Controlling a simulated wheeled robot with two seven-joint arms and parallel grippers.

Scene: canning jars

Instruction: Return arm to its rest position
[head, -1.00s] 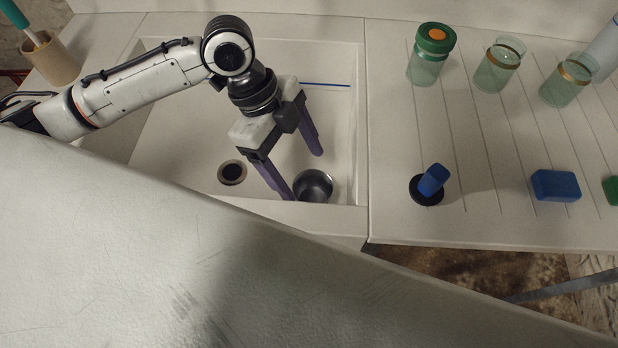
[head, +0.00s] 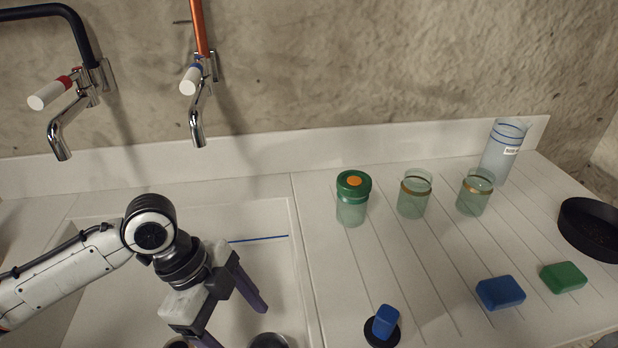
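My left arm comes in from the left of the head view over the white sink (head: 110,300). My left gripper (head: 238,322) points down into the basin, its two purple fingers spread wide apart with nothing seen between them. My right gripper is not in view.
Right of the sink, the grooved drainboard holds a green-lidded jar (head: 352,200), two open jars (head: 413,196) (head: 475,194), a tall cylinder (head: 502,152), a blue-handled tool (head: 385,322), blue (head: 500,293) and green blocks (head: 563,277), and a black pan (head: 592,228). Taps (head: 197,110) hang behind.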

